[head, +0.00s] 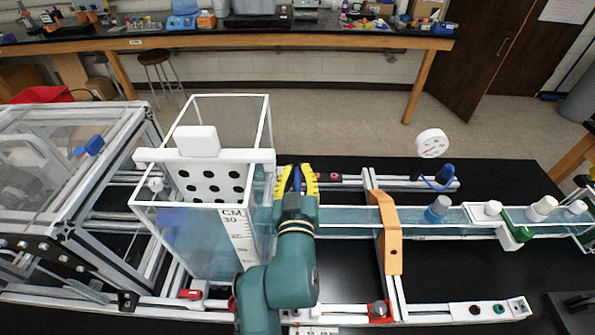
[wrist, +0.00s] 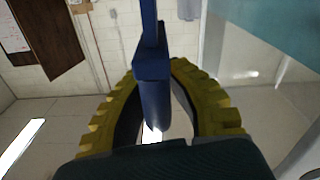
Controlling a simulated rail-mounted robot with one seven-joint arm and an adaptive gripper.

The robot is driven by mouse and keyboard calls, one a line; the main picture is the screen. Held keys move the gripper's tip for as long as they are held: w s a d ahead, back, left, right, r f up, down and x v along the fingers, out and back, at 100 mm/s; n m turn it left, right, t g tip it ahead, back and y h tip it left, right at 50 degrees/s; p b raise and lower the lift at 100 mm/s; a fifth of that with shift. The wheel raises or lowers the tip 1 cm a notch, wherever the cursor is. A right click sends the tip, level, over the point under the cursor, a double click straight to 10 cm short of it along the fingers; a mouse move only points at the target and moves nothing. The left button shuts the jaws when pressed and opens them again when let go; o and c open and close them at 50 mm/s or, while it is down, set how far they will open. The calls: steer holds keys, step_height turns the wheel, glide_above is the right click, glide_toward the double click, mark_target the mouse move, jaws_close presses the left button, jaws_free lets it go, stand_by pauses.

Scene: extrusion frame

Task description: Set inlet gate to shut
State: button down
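My gripper (head: 296,180) has yellow fingers and is at the right side of the clear water tank, where the channel begins. A narrow blue handle (head: 297,178) stands between the fingers; I take it for the inlet gate's handle. In the wrist view, the blue handle (wrist: 152,95) runs up the middle with a wider block at the fingertips. The fingers of my gripper (wrist: 155,68) converge on both sides of this block and appear shut on it. The gate below the handle is hidden, so its position cannot be told.
The clear tank (head: 262,130) with a white perforated plate (head: 211,184) stands left of the gripper. The water channel (head: 345,221) runs right, under an orange bracket (head: 390,235). A round gauge (head: 431,143) and a blue knob (head: 438,208) stand farther right.

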mark_target(298, 189)
steer(key=shift+f, duration=0.1)
step_height(298, 189, down, 6)
steer(key=b, duration=0.4)
steer(key=c, duration=1)
jaws_free()
steer(key=shift+r, duration=0.25)
steer(key=shift+c, duration=0.2)
steer(key=shift+r, duration=0.1)
